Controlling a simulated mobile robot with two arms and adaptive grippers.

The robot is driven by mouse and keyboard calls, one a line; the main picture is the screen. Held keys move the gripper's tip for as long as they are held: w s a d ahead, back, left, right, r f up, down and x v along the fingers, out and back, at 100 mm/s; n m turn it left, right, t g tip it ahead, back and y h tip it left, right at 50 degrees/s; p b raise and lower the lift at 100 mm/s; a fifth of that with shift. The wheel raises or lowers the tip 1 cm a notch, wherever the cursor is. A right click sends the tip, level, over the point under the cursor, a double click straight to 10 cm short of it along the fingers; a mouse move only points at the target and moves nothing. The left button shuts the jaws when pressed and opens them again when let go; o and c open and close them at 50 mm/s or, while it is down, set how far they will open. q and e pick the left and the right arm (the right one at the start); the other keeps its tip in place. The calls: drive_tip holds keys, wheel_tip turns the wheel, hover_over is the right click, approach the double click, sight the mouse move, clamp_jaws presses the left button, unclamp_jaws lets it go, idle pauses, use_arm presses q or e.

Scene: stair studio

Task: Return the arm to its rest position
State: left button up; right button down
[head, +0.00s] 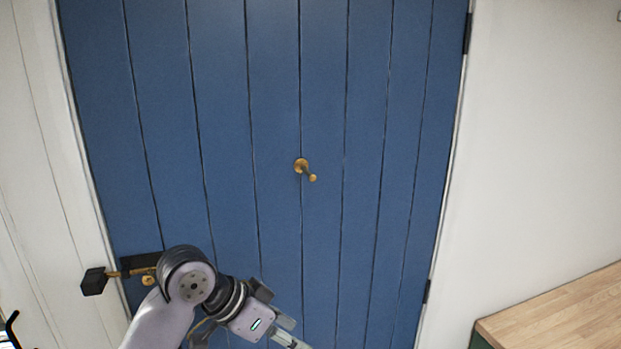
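My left arm comes in from the lower left in the head view, in front of a blue plank door (255,120). Its wrist bends to the right, and my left gripper (288,338) points down and right at the bottom edge. The fingertips are small and partly cut off by the frame, so I cannot tell whether they are open or shut. No held object shows. My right gripper is not in view.
A brass hook (303,168) sticks out of the door's middle. A black and brass latch (138,265) is at the door's left edge, partly behind my arm. A wooden countertop (560,315) stands at the lower right. White walls flank the door.

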use_arm(q)
drive_tip(key=s+a+f+n+t+y, duration=0.1)
drive_tip(key=s+a+f+n, duration=0.2)
drive_tip(key=s+f, duration=0.45)
drive_tip(key=s+a+f+n+y, duration=0.15)
drive_tip(key=s+a+f, duration=0.25)
drive_tip(key=f, duration=0.6)
drive_tip(key=s+a+f+n+y, duration=0.2)
drive_tip(key=s+a+f, duration=0.1)
drive_tip(key=s+a, duration=0.3)
drive_tip(key=s+a+f+n+y, duration=0.2)
drive_tip(key=s+a+f, duration=0.1)
drive_tip(key=s, duration=0.4)
wheel_tip(320, 180, down, 34)
drive_tip(key=s+g+b, duration=0.2)
drive_tip(key=b, duration=0.6)
drive_tip(key=s+a+f+b, duration=0.2)
drive_tip(key=s+f+b, duration=0.1)
drive_tip(key=s+f, duration=0.5)
drive_tip(key=s+a+f+g+b, duration=0.1)
drive_tip(key=s+f+b, duration=0.2)
drive_tip(key=s+f, duration=0.6)
wheel_tip(320, 180, down, 6)
drive_tip(key=shift+a+f+m, duration=0.15)
drive_tip(key=shift+a+m, duration=0.2)
drive_tip(key=shift+y+b, duration=0.25)
drive_tip(key=shift+b, duration=0.05)
